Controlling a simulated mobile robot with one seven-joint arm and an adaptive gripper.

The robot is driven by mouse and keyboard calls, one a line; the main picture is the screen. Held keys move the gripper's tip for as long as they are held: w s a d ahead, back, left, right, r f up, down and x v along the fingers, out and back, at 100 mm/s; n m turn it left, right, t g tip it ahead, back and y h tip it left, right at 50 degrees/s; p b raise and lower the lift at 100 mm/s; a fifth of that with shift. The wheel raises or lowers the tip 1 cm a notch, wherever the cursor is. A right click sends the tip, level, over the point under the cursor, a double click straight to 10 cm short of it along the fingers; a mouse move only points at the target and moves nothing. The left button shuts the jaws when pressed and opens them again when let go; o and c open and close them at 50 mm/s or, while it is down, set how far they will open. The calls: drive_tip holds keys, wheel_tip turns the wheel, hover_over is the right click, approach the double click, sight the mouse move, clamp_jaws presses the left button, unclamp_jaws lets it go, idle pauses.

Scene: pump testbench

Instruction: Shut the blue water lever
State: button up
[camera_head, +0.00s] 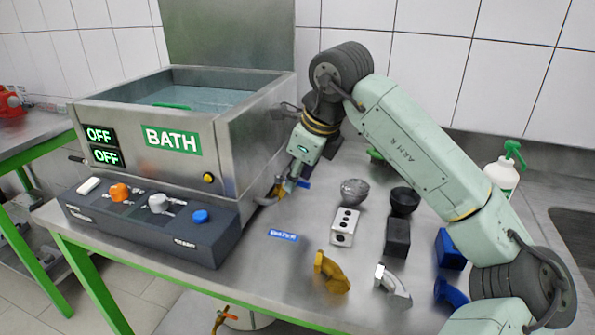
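The blue water lever (303,184) shows as a small blue piece beside the lower right side of the steel bath (255,140), near a short grey pipe (266,200). My gripper (286,186) points down right at the lever, just left of it in the picture. The gripper hides part of the lever and its valve. The fingers are small and overlap the fittings, so I cannot tell whether they are open or shut, or whether they touch the lever. A blue WATER label (283,235) lies on the steel table in front.
A dark control panel (150,222) with orange, grey and blue knobs stands before the bath. Two displays (102,146) read OFF.

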drive_tip(key=shift+c, duration=0.2)
clamp_jaws()
idle(0.7)
